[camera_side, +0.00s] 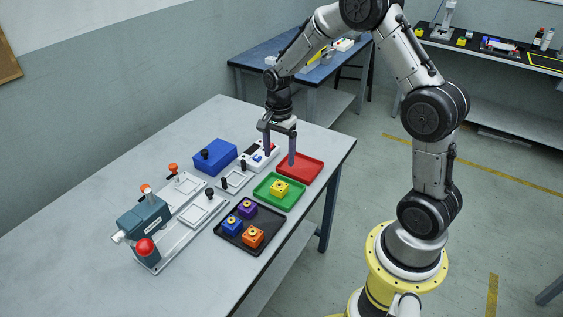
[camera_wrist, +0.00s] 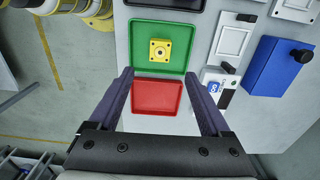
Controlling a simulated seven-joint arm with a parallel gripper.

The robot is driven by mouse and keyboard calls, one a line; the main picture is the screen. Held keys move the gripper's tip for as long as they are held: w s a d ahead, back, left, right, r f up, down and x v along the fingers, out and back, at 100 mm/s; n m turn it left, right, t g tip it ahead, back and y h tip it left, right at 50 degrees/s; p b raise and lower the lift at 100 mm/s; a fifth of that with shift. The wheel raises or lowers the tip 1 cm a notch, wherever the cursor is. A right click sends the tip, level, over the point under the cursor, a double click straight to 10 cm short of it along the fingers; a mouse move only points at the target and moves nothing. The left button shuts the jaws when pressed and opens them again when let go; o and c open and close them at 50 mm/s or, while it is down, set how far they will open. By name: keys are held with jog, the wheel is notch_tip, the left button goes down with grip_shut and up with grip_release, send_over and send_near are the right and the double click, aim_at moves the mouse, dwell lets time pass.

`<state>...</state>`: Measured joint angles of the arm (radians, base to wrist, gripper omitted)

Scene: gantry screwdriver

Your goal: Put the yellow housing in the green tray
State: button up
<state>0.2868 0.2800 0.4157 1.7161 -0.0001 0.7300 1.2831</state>
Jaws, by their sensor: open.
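The yellow housing (camera_side: 280,188) sits in the green tray (camera_side: 263,190). In the wrist view the housing (camera_wrist: 160,50) lies inside the green tray (camera_wrist: 140,60), apart from its walls, with a round hole in its top. My gripper (camera_side: 279,160) is open and empty, raised above the table near the red tray (camera_side: 305,170). In the wrist view the fingers of my gripper (camera_wrist: 166,72) stand wide apart on either side of the red tray (camera_wrist: 158,97), which is empty. Nothing is between the fingers.
A black tray (camera_side: 257,246) with purple, blue and orange housings stands in front of the green tray. A blue box (camera_side: 215,156), a white switch panel (camera_side: 249,160) and a teal screwdriver fixture (camera_side: 145,222) stand to the left. The table's left rear is clear.

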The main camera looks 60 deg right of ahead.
jog(key=s+a+r+n+t, duration=0.2)
jog(key=s+a+r+n, duration=0.25)
jog(key=r, duration=0.35)
jog(key=s+a+r+n+t, duration=0.1)
jog(key=s+a+r+n, duration=0.2)
jog(key=s+r+n, duration=0.35)
jog(key=s+a+r+n+t, duration=0.2)
jog(key=s+a+r+n, duration=0.2)
jog(key=s+n, duration=0.3)
jog(key=shift+s+r+t, duration=0.15)
jog(key=shift+s+t, duration=0.15)
jog(key=shift+s, duration=2)
